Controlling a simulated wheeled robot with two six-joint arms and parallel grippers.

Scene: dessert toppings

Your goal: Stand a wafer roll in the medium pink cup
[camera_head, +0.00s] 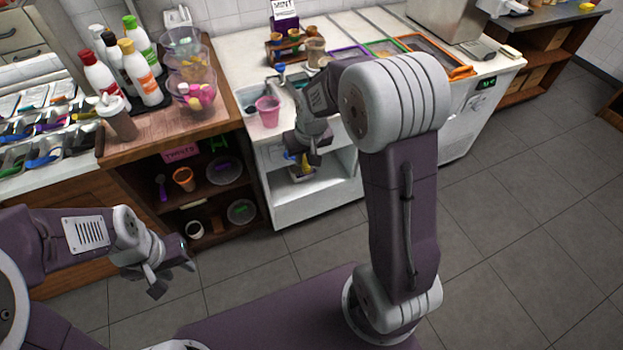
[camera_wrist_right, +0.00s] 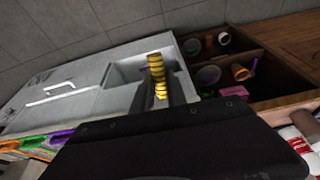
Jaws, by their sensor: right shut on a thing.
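The pink cup (camera_head: 268,110) stands on the white counter in the head view, left of my right gripper (camera_head: 308,155). My right gripper is shut on a wafer roll, striped yellow and dark brown. In the right wrist view the wafer roll (camera_wrist_right: 156,70) sticks out between the fingers (camera_wrist_right: 160,95). In the head view only a bit of yellow shows at the gripper, in front of the counter's open recess. The cup does not show in the wrist view. My left gripper (camera_head: 168,275) looks open and empty, over the floor at lower left.
Sauce bottles (camera_head: 130,75) and clear cups of sweets (camera_head: 192,95) stand on the wooden counter at left. A wooden holder with small cups (camera_head: 290,48) stands behind the pink cup. Toppings shelves (camera_head: 205,185) are below. My right arm hides part of the white counter.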

